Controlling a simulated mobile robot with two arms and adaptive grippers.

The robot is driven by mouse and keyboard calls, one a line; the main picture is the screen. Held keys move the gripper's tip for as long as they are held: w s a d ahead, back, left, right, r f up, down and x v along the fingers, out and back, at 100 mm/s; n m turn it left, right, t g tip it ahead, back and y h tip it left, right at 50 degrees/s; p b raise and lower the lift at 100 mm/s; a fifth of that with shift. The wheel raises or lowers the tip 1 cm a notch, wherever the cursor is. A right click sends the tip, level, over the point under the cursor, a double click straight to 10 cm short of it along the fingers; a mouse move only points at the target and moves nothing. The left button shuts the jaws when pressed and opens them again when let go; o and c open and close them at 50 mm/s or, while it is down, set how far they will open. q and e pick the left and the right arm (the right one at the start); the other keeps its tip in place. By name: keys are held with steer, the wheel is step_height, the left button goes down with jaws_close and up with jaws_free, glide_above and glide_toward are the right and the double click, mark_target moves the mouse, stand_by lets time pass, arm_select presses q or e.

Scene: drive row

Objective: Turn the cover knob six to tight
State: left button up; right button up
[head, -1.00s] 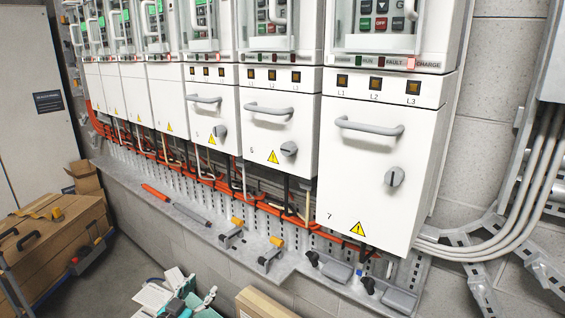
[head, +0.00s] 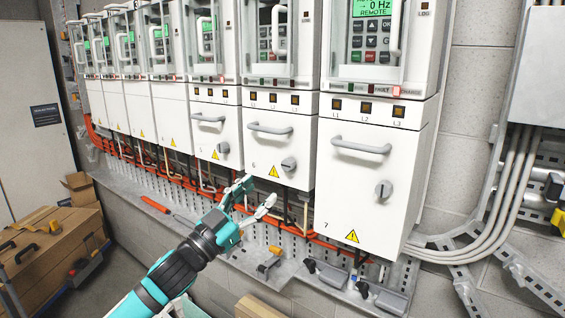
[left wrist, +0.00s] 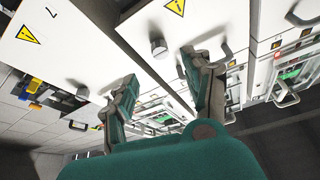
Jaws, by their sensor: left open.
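The cover numbered 6 (head: 268,150) is a white panel with a grey bar handle and a yellow warning sign. Its grey cover knob (head: 289,164) is near the lower right corner. My left gripper (head: 261,190) is open and empty, below and left of this knob, apart from it in the head view. In the left wrist view the fingers (left wrist: 160,70) spread wide, with the knob (left wrist: 158,47) showing beyond and between their tips. The knob's exact turn is too small to read. My right gripper is not in view.
Cover 7 (head: 360,205) with its own knob (head: 383,189) is to the right; cover 5 (head: 208,135) is to the left. Orange cables (head: 180,175) run beneath the cabinets. A grey ledge (head: 240,262) holds small clamps. Cardboard boxes (head: 50,245) stand at lower left.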

mark_target(285, 167)
arm_select(q)
steer(key=p+x, duration=0.2)
steer(key=x, duration=0.7)
steer(key=shift+f, duration=0.1)
jaws_close()
